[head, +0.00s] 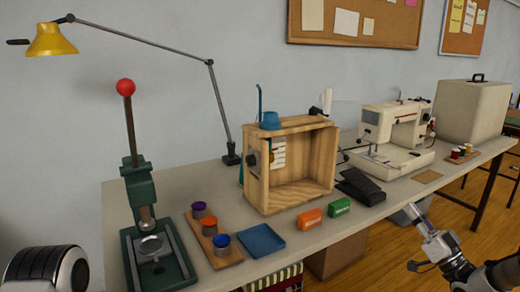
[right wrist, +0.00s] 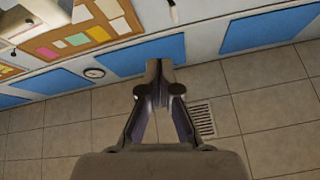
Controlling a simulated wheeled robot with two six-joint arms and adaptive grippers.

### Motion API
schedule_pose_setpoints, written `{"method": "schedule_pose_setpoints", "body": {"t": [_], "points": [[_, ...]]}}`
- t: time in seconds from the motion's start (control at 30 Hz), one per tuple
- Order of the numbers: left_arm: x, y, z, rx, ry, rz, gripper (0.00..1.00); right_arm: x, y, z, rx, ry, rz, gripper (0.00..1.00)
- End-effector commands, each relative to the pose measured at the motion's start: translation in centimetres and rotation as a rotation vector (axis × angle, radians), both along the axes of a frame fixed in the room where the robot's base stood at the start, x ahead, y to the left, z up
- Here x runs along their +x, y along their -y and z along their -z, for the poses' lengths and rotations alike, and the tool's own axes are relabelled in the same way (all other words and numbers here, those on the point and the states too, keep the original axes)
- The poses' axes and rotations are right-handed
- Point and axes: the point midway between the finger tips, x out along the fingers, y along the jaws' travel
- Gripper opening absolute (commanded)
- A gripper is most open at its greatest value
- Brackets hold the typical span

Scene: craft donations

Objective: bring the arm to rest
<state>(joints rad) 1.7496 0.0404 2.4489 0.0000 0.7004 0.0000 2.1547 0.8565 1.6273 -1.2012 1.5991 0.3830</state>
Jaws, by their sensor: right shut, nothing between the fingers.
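My right gripper (head: 415,240) is at the lower right of the head view, in front of the table's edge and apart from everything on it. In the right wrist view its fingers (right wrist: 160,70) are together at the tips with nothing between them. Behind them are a tiled floor and a wall with blue panels. My left gripper does not show; only a white and black part of my own body is at the lower left of the head view.
A yellow lamp (head: 52,40) reaches over the left. Open wooden floor lies around my right gripper.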

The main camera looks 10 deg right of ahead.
Motion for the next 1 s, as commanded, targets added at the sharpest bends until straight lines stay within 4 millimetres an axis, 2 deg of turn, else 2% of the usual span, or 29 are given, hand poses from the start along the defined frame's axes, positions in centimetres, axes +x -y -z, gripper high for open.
{"method": "schedule_pose_setpoints", "body": {"t": [0.17, 0.27, 0.37, 0.47, 0.53, 0.6, 0.67, 0.7, 0.77, 0.8, 0.9, 1.0], "points": [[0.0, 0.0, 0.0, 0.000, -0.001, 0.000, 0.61, 0.9, -5.0, 3.3, -0.008, -0.099, -0.075, 0.00], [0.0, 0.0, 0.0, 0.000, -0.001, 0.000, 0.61, 1.2, -8.3, 6.1, -0.003, -0.187, -0.110, 0.00], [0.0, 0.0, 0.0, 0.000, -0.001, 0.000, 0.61, 1.1, -12.0, 9.9, -0.002, -0.312, -0.131, 0.00], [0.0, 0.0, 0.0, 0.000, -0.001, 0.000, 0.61, 0.1, -16.5, 15.3, -0.016, -0.493, -0.140, 0.00], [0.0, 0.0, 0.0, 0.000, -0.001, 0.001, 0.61, -1.8, -19.8, 20.1, -0.042, -0.661, -0.136, 0.00], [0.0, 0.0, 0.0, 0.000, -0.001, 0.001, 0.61, -4.8, -22.7, 25.1, -0.087, -0.845, -0.120, 0.00], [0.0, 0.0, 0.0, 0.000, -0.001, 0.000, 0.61, -8.1, -24.5, 29.1, -0.138, -1.006, -0.103, 0.00], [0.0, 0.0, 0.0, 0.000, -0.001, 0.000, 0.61, -10.7, -25.4, 31.4, -0.178, -1.111, -0.088, 0.00], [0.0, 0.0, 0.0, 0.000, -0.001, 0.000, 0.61, -14.6, -26.2, 34.3, -0.241, -1.261, -0.063, 0.00], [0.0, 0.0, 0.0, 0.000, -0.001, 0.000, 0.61, -17.3, -26.3, 35.8, -0.283, -1.355, -0.045, 0.00], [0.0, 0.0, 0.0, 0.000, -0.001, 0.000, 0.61, -23.4, -26.0, 38.2, -0.384, -1.559, 0.002, 0.00], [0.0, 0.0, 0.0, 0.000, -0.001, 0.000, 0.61, -28.8, -24.9, 39.1, -0.473, -1.740, 0.054, 0.00]]}}
